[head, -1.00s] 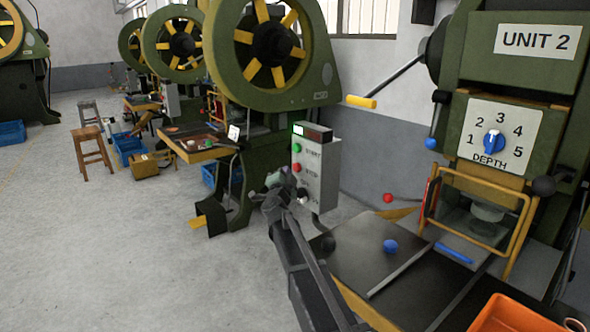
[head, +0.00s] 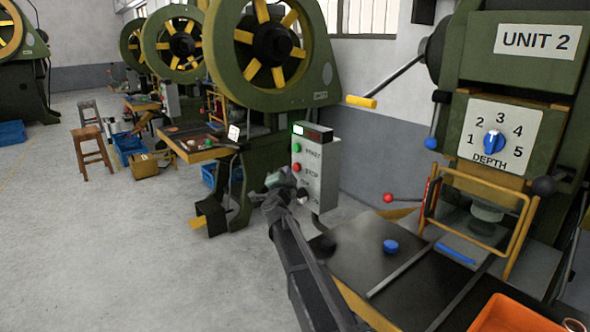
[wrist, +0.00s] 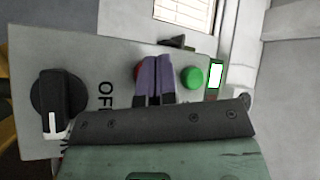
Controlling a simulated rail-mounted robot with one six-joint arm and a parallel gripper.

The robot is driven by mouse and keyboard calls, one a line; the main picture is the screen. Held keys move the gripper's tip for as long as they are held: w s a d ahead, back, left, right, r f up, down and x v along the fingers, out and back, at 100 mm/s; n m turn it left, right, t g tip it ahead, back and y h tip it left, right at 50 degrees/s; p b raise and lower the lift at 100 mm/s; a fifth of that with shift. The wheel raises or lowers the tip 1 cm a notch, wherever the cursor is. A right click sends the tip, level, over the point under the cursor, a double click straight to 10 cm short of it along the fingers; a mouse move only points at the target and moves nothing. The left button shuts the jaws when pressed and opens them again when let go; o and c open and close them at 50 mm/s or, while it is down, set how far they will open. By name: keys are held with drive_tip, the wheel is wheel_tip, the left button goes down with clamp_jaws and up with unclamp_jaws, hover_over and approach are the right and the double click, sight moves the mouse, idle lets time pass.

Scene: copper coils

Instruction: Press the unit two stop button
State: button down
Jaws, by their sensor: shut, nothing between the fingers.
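A grey control box (head: 317,175) stands left of the press labelled UNIT 2, with a green START button (head: 297,148) above a red STOP button (head: 296,168). My gripper (head: 273,180) is shut and empty, close in front of the box at about the height of the STOP button. In the wrist view, its purple fingertips (wrist: 152,62) lie together over the red STOP button (wrist: 138,71), hiding most of it; only its left edge shows. I cannot tell whether they touch it. The green button (wrist: 192,77) is just right of the fingers.
A black OFF selector knob (wrist: 57,105) sits on the same panel. A small lit display (wrist: 215,75) is beyond the green button. Right of my arm are the dark press table (head: 350,260) with a blue knob (head: 390,246) and an orange bin (head: 515,315). Open floor lies left.

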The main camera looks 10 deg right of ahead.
idle(0.7)
drive_tip(key=shift+w+d, duration=0.2)
drive_tip(key=shift+d, duration=0.2)
drive_tip(key=shift+w+d, duration=0.2)
drive_tip(key=shift+d, duration=0.25)
idle(0.5)
idle(0.4)
drive_tip(key=shift+s+a, duration=0.4)
drive_tip(key=shift+a, duration=0.4)
drive_tip(key=shift+a, duration=0.1)
drive_tip(key=a, duration=0.1)
drive_tip(key=s+a, duration=0.1)
drive_tip(key=a, duration=0.1)
drive_tip(key=s+a, duration=0.1)
drive_tip(key=shift+a, duration=0.2)
